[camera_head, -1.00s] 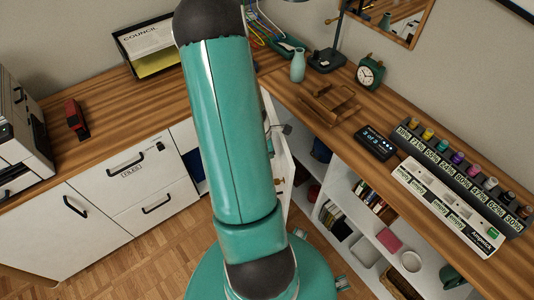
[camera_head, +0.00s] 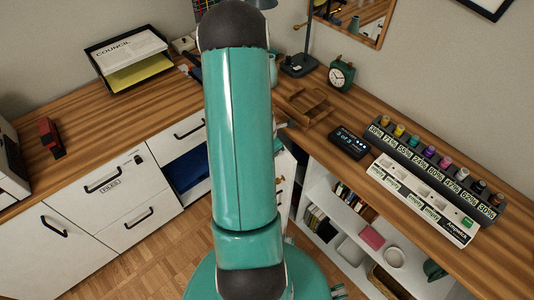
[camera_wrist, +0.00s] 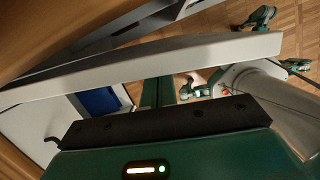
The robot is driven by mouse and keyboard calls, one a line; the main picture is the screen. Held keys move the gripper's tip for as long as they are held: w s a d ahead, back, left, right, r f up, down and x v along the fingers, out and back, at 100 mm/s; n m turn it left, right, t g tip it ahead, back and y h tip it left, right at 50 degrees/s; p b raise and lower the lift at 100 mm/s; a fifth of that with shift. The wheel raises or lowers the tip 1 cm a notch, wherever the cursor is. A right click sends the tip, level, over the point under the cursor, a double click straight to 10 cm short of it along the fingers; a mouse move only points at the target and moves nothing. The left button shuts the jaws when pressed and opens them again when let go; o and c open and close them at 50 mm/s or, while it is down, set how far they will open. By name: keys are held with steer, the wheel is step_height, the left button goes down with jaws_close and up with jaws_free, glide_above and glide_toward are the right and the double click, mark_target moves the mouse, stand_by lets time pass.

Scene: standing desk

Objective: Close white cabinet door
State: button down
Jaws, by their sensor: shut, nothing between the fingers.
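The white cabinet door (camera_head: 285,184) stands open at the corner of the desk in the head view, mostly hidden behind my arm. In the wrist view a long pale panel, seemingly this door (camera_wrist: 150,66), crosses the picture at a slant, seen nearly edge-on. My gripper (camera_wrist: 160,90) is shut and empty, with its green fingers just below the panel. I cannot tell whether they touch it. In the head view my gripper is hidden behind the arm.
White drawers (camera_head: 120,195) stand to the left, next to an open bay holding a blue object (camera_head: 188,170). Open shelves (camera_head: 350,240) with books and small items lie to the right. A wooden organiser (camera_head: 304,106) and clock (camera_head: 341,75) stand on the desk. Wooden floor shows below.

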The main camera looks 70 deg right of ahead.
steer(key=shift+s+d+n, duration=0.3)
steer(key=shift+s+d, duration=0.35)
steer(key=shift+s, duration=0.05)
